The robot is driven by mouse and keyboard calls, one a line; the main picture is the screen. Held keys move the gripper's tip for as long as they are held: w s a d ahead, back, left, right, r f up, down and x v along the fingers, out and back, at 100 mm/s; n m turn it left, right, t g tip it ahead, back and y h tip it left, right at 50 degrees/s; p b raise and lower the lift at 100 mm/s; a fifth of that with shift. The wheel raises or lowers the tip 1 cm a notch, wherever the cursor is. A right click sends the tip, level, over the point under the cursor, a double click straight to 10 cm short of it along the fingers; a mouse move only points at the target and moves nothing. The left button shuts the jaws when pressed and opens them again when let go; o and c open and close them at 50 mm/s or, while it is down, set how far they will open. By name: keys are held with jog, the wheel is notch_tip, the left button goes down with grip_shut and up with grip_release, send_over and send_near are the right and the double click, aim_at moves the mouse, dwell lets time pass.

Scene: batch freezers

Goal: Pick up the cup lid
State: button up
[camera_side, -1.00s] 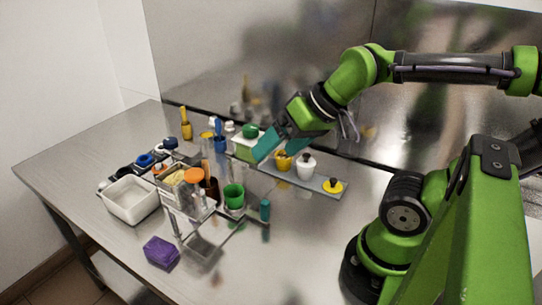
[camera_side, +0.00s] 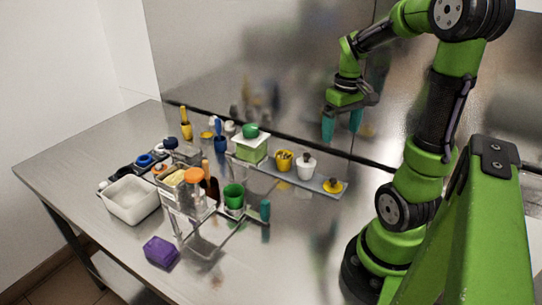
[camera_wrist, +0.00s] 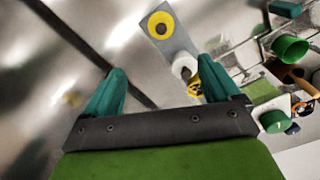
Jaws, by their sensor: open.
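A round yellow lid with a dark knob (camera_side: 334,187) lies flat on the right end of a narrow grey tray (camera_side: 320,183); it looks like the cup lid. The lid shows from above near the top of the wrist view (camera_wrist: 160,26). My gripper (camera_side: 342,132) points down with its two teal fingers apart and empty, well above the tray's right half. In the wrist view, my gripper (camera_wrist: 160,85) has the lid ahead of its fingertips, touching nothing.
A white cup (camera_side: 306,168) with a dark top and a yellow cup (camera_side: 284,163) stand on the tray left of the lid. A white box with a green top (camera_side: 250,148) stands further left. A clear stand holds a green cup (camera_side: 234,194). The front right table is clear.

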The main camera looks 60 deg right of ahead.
send_near(334, 179)
jog(key=shift+n, duration=0.4)
notch_tip(334, 179, down, 10)
jog(key=shift+w+r, duration=0.1)
grip_shut()
dwell(0.6)
